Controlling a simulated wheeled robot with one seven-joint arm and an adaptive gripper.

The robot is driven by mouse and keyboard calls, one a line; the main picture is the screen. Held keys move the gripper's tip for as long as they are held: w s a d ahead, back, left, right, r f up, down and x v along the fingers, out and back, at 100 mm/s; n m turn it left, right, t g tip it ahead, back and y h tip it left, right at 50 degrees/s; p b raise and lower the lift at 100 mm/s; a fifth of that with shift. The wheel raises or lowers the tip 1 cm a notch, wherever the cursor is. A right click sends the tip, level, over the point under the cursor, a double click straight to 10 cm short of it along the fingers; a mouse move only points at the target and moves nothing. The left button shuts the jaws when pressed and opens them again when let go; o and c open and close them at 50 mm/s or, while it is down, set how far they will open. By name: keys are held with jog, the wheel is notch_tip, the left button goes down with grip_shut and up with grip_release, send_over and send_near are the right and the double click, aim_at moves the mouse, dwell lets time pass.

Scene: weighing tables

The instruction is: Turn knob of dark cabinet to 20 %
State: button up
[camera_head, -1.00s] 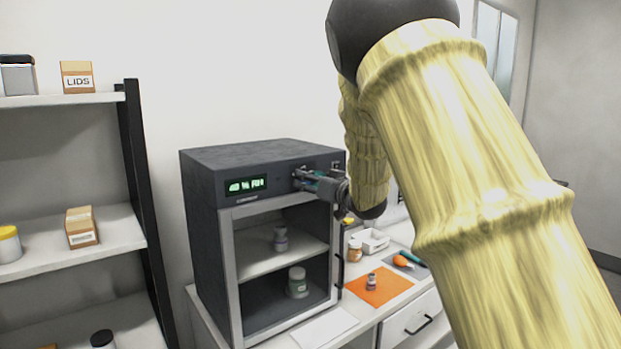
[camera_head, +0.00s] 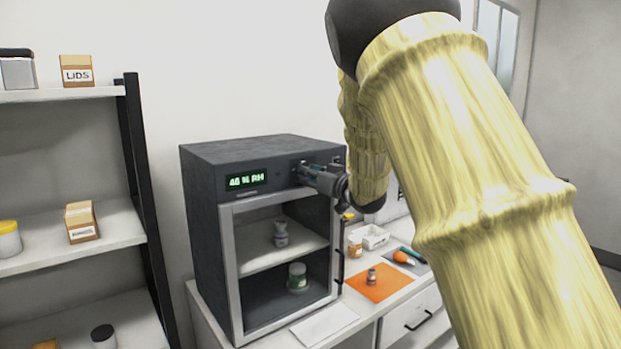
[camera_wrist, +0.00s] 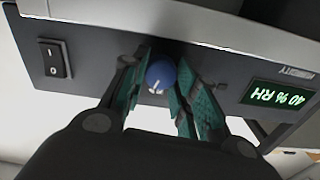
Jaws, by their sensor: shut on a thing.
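The dark cabinet (camera_head: 240,165) stands on the white counter, and its green display (camera_head: 246,180) reads 40 % RH. The display also shows upside down in the wrist view (camera_wrist: 279,97). The knob (camera_wrist: 161,74) is blue with a white pointer line and sits on the cabinet's front panel. My gripper (camera_wrist: 160,88) has its green-padded fingers on either side of the knob and is shut on it. In the head view my gripper (camera_head: 309,174) is at the upper right of the cabinet front and hides the knob.
A rocker switch (camera_wrist: 54,58) is on the panel beside the knob. Jars stand inside the cabinet behind its framed front. An orange mat (camera_head: 385,288) with a small vial, a white tray (camera_head: 374,238) and an amber jar (camera_head: 355,247) are on the counter. A shelf (camera_head: 75,245) stands at left.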

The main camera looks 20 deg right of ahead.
jog(key=shift+n+b, duration=3.1)
jog(key=shift+n, duration=0.2)
jog(key=shift+r, duration=0.1)
jog(key=o, duration=1)
